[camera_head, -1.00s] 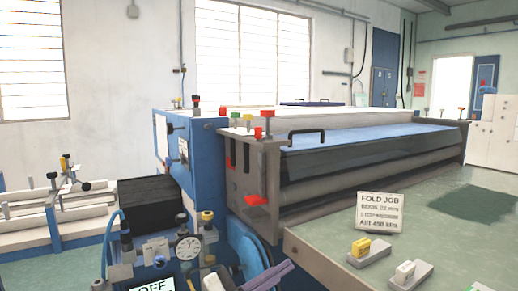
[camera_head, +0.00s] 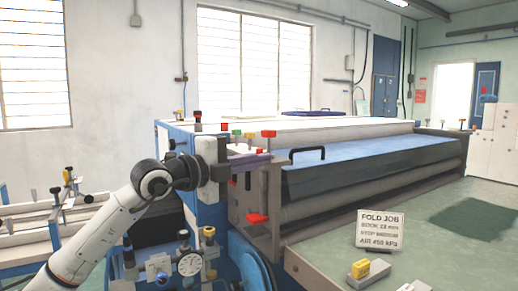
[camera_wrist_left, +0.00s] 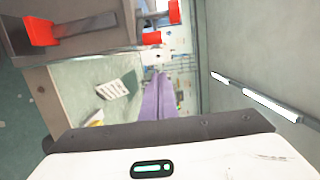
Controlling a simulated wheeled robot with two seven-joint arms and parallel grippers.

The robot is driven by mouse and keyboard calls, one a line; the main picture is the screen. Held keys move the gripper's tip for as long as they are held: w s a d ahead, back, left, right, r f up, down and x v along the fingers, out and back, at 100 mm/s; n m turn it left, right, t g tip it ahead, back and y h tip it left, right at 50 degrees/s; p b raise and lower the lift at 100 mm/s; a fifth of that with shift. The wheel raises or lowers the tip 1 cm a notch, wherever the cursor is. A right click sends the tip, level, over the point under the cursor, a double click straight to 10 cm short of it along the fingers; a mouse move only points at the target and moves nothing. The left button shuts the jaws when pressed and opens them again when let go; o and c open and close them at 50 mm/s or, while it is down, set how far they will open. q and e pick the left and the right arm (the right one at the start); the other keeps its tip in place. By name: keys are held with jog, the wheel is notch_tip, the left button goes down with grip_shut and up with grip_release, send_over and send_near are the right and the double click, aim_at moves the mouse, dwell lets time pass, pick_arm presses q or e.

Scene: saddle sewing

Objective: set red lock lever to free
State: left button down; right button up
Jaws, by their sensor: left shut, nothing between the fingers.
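A red lever with a flat red end (camera_head: 257,217) hangs low on the grey side plate of the blue machine. A red block (camera_head: 268,133) stands at the top of the same plate. In the left wrist view, a red end on a grey bar (camera_wrist_left: 41,32) is at upper left, with more red pieces (camera_wrist_left: 151,38) near the top middle. My left gripper (camera_head: 266,157) reaches in from the left, its purple fingers shut and empty, in front of the plate's upper part. The fingers (camera_wrist_left: 161,76) also show in the wrist view. Contact cannot be told. My right gripper is not visible.
Green and red knobs (camera_head: 237,134) line the plate's top. A black handle (camera_head: 307,152) is on the roller cover. A green table (camera_head: 440,250) carries a sign (camera_head: 380,230) and a yellow-topped block (camera_head: 370,268). A gauge (camera_head: 189,264) stands below my arm.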

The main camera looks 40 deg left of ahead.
pick_arm(q)
jog(key=w+a+p, duration=0.1)
jog(key=w, duration=0.1)
jog(key=w+a+p, duration=0.1)
jog(key=w, duration=0.1)
jog(key=shift+a, duration=0.4)
